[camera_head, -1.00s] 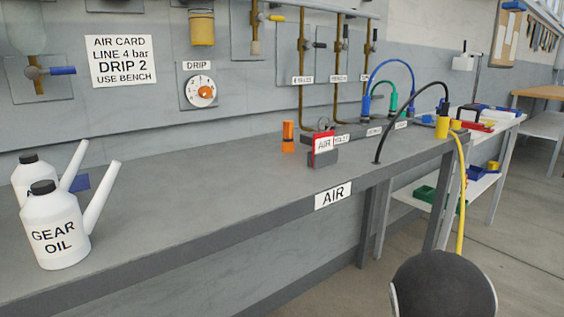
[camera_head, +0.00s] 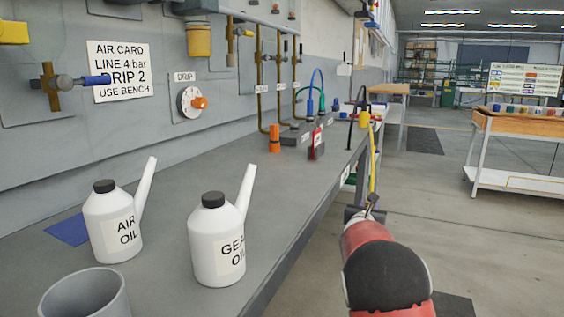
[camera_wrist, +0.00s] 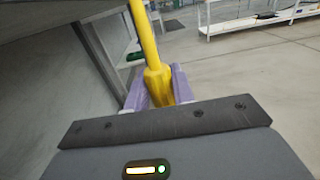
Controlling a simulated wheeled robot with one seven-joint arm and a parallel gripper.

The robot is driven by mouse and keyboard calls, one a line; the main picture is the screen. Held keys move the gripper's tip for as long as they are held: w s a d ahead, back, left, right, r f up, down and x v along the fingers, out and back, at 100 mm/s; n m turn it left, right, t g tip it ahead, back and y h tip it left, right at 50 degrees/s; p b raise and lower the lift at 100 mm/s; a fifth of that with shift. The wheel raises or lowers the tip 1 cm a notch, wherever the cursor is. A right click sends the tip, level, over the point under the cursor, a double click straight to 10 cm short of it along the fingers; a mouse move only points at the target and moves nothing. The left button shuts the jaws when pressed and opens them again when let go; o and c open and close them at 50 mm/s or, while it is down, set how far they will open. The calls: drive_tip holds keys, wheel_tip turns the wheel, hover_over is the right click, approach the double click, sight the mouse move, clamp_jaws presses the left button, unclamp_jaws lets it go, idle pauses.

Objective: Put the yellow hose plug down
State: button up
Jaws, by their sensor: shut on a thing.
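The yellow hose plug (camera_wrist: 159,86) is between the purple fingers of my gripper (camera_wrist: 157,92) in the wrist view. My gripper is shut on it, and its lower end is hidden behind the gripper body. The yellow hose (camera_wrist: 143,32) runs up from the plug. In the head view my gripper (camera_head: 370,207) is beside the bench's right edge, off the bench top. There the yellow hose (camera_head: 373,165) hangs from a yellow fitting (camera_head: 364,119) at the bench's far end down toward my gripper. The plug itself is hard to make out there.
The grey bench (camera_head: 180,210) has clear room in its middle. Air oil (camera_head: 114,225) and gear oil (camera_head: 217,240) cans and a grey cup (camera_head: 85,300) stand near. Open floor lies right.

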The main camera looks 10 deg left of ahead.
drive_tip(key=w+a+r+n+y, duration=0.1)
drive_tip(key=r+n+y, duration=0.1)
drive_tip(key=r, duration=0.5)
drive_tip(key=w+a+r+n+t+y, duration=0.1)
drive_tip(key=a+r+y, duration=0.15)
drive_tip(key=r, duration=0.45)
drive_tip(key=w+a+r+n+y, duration=0.1)
drive_tip(key=r+n+y, duration=0.15)
drive_tip(key=r, duration=0.45)
drive_tip(key=s+a+r+n+g+y, duration=0.3)
drive_tip(key=s+a+r+n+y, duration=0.35)
drive_tip(key=a+r+y, duration=0.5)
drive_tip(key=s+a+r+n+g+y, duration=0.2)
drive_tip(key=s+a+r+g, duration=0.15)
drive_tip(key=s+r, duration=0.2)
drive_tip(key=s+a+r+n+g+y, duration=0.2)
drive_tip(key=s+a+r+g, duration=0.15)
drive_tip(key=s, duration=0.35)
drive_tip(key=shift+n+t, duration=0.3)
drive_tip(key=shift+a+f+b, duration=0.15)
drive_tip(key=shift+f+b, duration=1.65)
drive_tip(key=shift+f, duration=1.5)
drive_tip(key=shift+a+f+b, duration=0.2)
drive_tip(key=shift+f+b, duration=1.6)
drive_tip(key=shift+f, duration=1.5)
drive_tip(key=shift+a+f+b, duration=0.15)
drive_tip(key=shift+f+b, duration=1.65)
drive_tip(key=shift+f, duration=1.5)
drive_tip(key=shift+f, duration=0.1)
